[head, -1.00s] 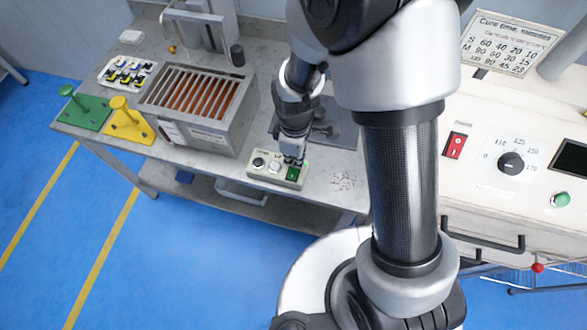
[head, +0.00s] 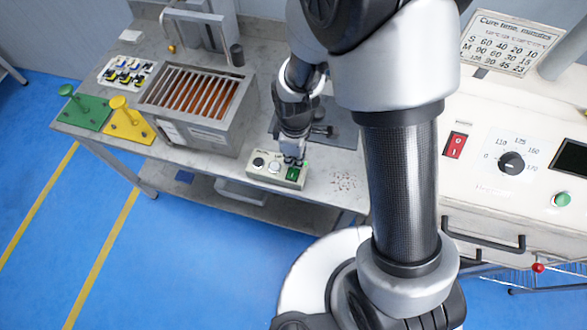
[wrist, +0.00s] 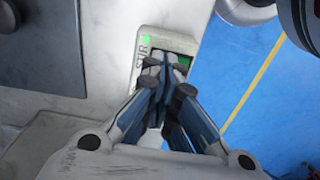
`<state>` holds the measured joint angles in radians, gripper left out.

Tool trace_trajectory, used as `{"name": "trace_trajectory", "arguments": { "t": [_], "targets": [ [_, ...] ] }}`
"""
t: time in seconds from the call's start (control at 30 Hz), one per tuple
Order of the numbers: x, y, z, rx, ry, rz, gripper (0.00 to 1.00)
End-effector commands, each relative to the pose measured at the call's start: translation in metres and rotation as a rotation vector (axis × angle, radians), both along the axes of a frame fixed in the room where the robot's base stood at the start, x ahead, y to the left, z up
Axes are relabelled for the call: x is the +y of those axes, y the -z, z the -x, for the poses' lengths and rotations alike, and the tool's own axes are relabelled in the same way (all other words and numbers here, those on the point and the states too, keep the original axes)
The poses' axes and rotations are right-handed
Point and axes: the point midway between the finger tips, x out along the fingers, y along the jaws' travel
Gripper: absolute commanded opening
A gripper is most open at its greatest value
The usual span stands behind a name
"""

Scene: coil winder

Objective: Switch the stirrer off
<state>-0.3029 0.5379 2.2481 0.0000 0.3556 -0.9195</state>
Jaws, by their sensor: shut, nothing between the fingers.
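The stirrer's small grey control box (head: 262,172) sits at the front edge of the grey bench. It carries a dark knob, a pale round control and a green switch (head: 292,174) at its right end. In the wrist view, the box (wrist: 187,45) bears the letters "STIR", a lit green lamp (wrist: 146,40) and part of the green switch (wrist: 184,60). My gripper (head: 293,161) is shut and empty, pointing down at the switch end of the box. Its fingertips (wrist: 168,62) partly cover the switch; I cannot tell whether they touch it.
A metal tank with copper-coloured bars (head: 198,100) stands left of the box. Green (head: 82,112) and yellow (head: 128,127) stands are farther left. A white machine with a red switch (head: 454,145) is at the right. Blue floor lies open before the bench.

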Motion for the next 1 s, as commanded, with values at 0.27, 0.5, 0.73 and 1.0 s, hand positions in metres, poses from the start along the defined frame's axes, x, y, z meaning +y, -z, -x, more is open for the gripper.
{"name": "trace_trajectory", "arguments": {
  "t": [0.27, 0.5, 0.73, 1.0],
  "targets": [
    [0.000, 0.005, 0.000, 0.000, 0.000, 0.000, 0.00],
    [0.000, 0.009, 0.000, 0.000, 0.000, 0.000, 0.00],
    [0.000, 0.012, 0.000, 0.000, 0.000, 0.000, 0.00],
    [0.000, 0.016, 0.000, 0.000, 0.000, 0.000, 0.00]
  ]
}}
